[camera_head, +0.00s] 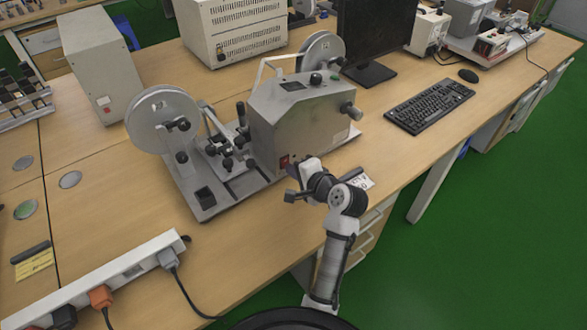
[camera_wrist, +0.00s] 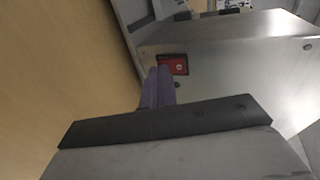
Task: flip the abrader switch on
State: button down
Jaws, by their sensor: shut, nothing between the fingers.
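The abrader (camera_head: 290,120) is a grey metal machine with reels on the wooden bench, in the middle of the head view. Its red switch (camera_wrist: 179,65), in a dark frame, sits on the side panel facing my arm; part of it also shows in the head view (camera_head: 284,161). My gripper (camera_wrist: 160,72) is shut and empty, its purple-grey fingers together. The fingertips are at the left edge of the switch in the wrist view and overlap its frame. I cannot tell whether they touch it. In the head view my gripper (camera_head: 291,168) is right by that panel, partly covering the switch.
A white power strip (camera_head: 120,270) with plugs and a cable lies at the front left. A keyboard (camera_head: 430,105), a mouse (camera_head: 468,75) and a monitor (camera_head: 375,35) stand to the right.

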jog(key=shift+w+a+f+t+b, duration=0.15)
jog(key=shift+f+t+b, duration=0.2)
jog(key=shift+b, duration=0.4)
jog(key=shift+r+p, duration=0.3)
jog(key=shift+p, duration=0.1)
jog(key=shift+r, duration=0.1)
jog(key=shift+r+p, duration=0.8)
jog(key=shift+p, duration=0.15)
jog(key=shift+f, duration=0.1)
